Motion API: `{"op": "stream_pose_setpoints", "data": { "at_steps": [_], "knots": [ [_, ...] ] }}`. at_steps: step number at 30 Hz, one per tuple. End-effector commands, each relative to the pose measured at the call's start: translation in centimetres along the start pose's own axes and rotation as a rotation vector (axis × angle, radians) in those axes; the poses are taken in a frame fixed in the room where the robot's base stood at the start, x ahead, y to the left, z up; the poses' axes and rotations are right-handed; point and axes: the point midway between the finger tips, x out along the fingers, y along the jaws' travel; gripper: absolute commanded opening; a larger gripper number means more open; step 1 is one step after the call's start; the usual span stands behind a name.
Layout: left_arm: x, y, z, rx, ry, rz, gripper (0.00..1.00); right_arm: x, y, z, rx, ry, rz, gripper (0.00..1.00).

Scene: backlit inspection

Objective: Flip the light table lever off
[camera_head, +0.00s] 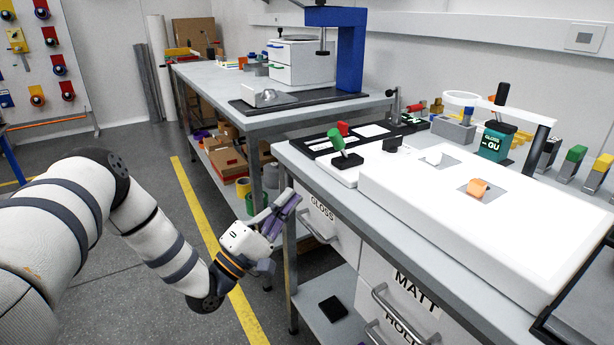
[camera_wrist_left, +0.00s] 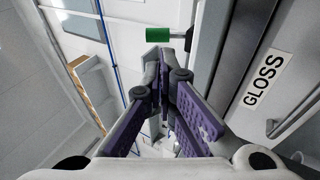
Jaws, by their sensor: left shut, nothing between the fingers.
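The white light table (camera_head: 440,225) stands on the right bench, with a lit-looking pale top. A green-handled lever (camera_head: 337,139) stands tilted on a small black base at its left end. In the left wrist view a green handle (camera_wrist_left: 157,35) on a metal rod shows just beyond the fingertips, apart from them in the picture. My left gripper (camera_head: 293,203) is shut and empty, beside the bench's left front corner, lower than the lever and to its left. Its purple finger pads meet in the left wrist view (camera_wrist_left: 163,72). My right gripper is not in view.
The GLOSS drawer (camera_head: 322,222) and its handle are close right of my left gripper. An orange piece (camera_head: 478,188) and a white piece (camera_head: 434,159) lie on grey squares on the light table. A red block (camera_head: 343,128) is behind the lever. The aisle floor is clear.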

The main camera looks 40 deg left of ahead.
Motion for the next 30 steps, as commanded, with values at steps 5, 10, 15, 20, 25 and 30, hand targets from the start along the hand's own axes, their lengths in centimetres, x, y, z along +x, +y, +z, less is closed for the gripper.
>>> {"op": "stream_pose_setpoints", "data": {
  "at_steps": [5, 10, 15, 20, 25, 30],
  "knots": [
    [3.9, 0.1, 0.1, 0.001, -0.003, 0.003, 0.0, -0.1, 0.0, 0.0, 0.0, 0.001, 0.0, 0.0],
    [7.5, -0.1, 0.1, 0.0, -0.002, 0.001, 0.0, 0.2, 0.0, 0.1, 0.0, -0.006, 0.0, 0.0],
    [10.6, -0.1, 0.1, 0.001, -0.001, 0.0, 0.0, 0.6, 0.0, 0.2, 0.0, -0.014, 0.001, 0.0],
    [12.2, -0.1, 0.1, 0.0, -0.001, -0.002, 0.0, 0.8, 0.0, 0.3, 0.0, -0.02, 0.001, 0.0],
    [12.7, 0.0, 0.1, -0.001, 0.0, -0.001, 0.0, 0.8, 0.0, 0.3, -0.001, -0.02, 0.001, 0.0],
    [12.6, 0.0, 0.1, 0.0, 0.0, -0.001, 0.0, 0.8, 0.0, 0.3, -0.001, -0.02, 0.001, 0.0]
  ]
}}
